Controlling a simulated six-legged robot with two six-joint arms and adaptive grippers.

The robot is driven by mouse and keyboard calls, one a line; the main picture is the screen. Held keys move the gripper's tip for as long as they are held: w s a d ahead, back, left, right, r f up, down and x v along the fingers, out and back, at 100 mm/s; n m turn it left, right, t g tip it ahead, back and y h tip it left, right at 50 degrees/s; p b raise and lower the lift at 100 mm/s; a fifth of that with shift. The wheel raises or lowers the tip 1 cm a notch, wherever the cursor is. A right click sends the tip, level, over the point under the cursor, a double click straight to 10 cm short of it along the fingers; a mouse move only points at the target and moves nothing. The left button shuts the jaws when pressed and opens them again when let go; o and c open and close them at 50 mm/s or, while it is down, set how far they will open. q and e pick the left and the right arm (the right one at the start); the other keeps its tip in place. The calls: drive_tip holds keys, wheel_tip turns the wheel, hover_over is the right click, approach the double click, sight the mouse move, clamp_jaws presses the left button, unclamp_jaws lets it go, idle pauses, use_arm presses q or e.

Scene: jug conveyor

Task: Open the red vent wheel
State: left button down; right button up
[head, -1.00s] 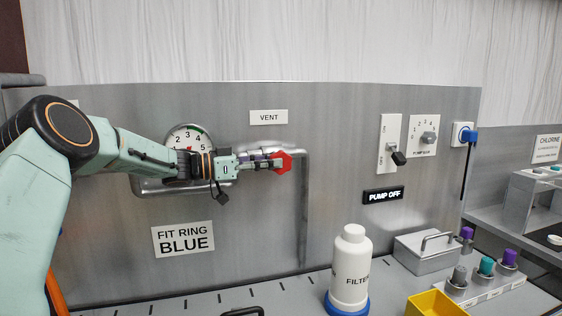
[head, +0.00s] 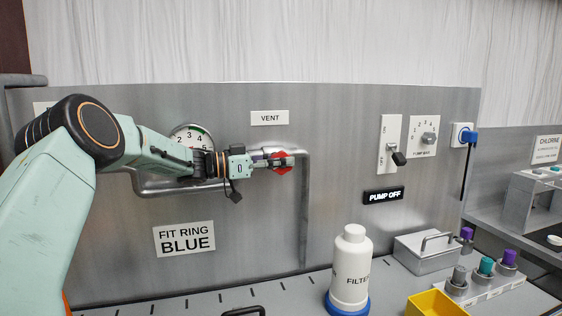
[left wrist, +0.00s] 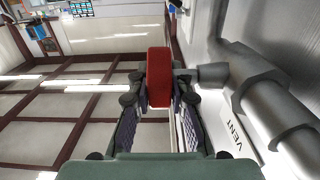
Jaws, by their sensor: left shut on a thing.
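The red vent wheel (head: 281,167) sits on the grey pipe below the VENT label (head: 269,118). My left gripper (head: 276,161) comes in from the left and is shut on the wheel, partly covering it. In the left wrist view the red wheel (left wrist: 159,76) stands edge-on between the two fingers, and its stem joins the grey pipe (left wrist: 262,95) on the right. My right gripper is in neither view.
A round gauge (head: 190,138) is partly hidden behind my left arm. A white filter bottle (head: 351,268) stands on the counter, with a metal box (head: 427,253) and a yellow bin (head: 436,304) to its right. A display reads PUMP OFF (head: 383,195).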

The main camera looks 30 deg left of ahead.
use_arm(q)
drive_tip(key=shift+t+h, duration=0.3)
drive_tip(key=shift+t, duration=0.4)
drive_tip(key=c, duration=1.7)
unclamp_jaws()
drive_tip(key=shift+o, duration=0.9)
drive_tip(key=shift+w+d, duration=0.1)
